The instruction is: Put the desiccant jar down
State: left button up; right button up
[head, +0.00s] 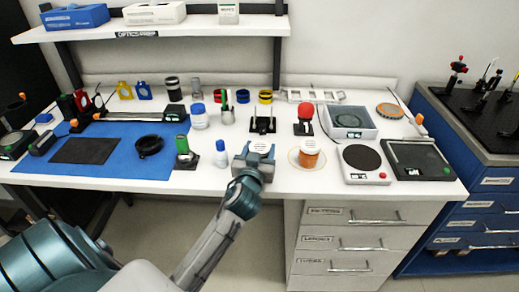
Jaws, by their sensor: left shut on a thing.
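My left gripper (254,163) is shut at the front edge of the bench, with its arm reaching up from below. Between its fingers is a thing with a round white lid (261,147), which I take to be the desiccant jar. Its body is mostly hidden by the gripper, and I cannot tell whether its base touches the bench. To the right stands an amber jar with a white lid (309,156), on a pale round dish. My right gripper is not in view.
A small blue-capped bottle (221,156) and a green-topped item (183,150) stand left of the gripper. A black holder (263,125) is behind it. A dark round plate device (362,159) sits farther right. The white bench top (130,186) has little bare room near the gripper.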

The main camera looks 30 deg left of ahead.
pick_arm(q)
jog(key=shift+f, duration=0.15)
jog(key=o, duration=1)
jog(key=shift+o, duration=0.2)
